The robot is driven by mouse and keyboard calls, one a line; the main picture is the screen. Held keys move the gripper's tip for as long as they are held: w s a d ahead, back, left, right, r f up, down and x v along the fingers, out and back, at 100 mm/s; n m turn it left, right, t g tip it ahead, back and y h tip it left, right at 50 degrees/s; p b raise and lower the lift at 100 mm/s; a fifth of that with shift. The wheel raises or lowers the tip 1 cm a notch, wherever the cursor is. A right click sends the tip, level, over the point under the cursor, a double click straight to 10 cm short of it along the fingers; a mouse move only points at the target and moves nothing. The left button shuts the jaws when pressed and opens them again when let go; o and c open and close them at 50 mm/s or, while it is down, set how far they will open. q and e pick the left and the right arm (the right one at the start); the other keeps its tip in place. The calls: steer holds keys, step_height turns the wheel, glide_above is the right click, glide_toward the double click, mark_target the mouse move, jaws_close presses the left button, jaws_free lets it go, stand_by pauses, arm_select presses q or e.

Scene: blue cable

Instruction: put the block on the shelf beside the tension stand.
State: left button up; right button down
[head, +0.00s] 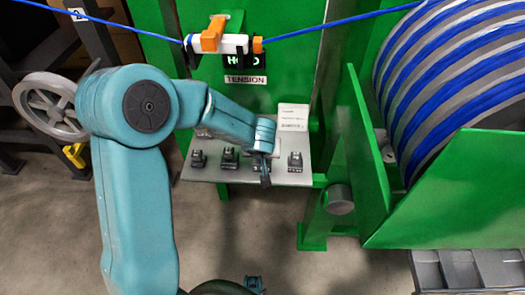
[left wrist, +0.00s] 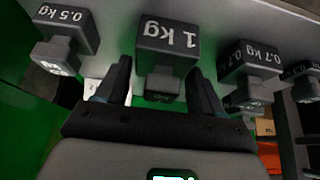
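Several dark weight blocks stand on the grey shelf (head: 212,174) below the TENSION sign (head: 245,79). In the left wrist view a block marked 1 kg (left wrist: 168,43) is straight ahead, between blocks marked 0.5 kg (left wrist: 65,30) and 0.7 kg (left wrist: 248,60). My left gripper (head: 265,180) is over the shelf's front, partly covering a block there. In the left wrist view its two fingers (left wrist: 160,88) are apart, one on each side of the 1 kg block's knob, with gaps visible.
A blue cable (head: 340,21) runs through an orange and white device (head: 212,38) above the shelf. A large cable drum (head: 450,75) and green panels (head: 450,190) stand on the right. A grey handwheel (head: 48,106) is at left. Floor in front is mostly clear.

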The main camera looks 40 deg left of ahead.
arm_select(q)
steer(key=shift+o, duration=0.6)
steer(key=shift+r, duration=0.15)
steer(key=p+v, duration=0.7)
steer(key=v, duration=0.5)
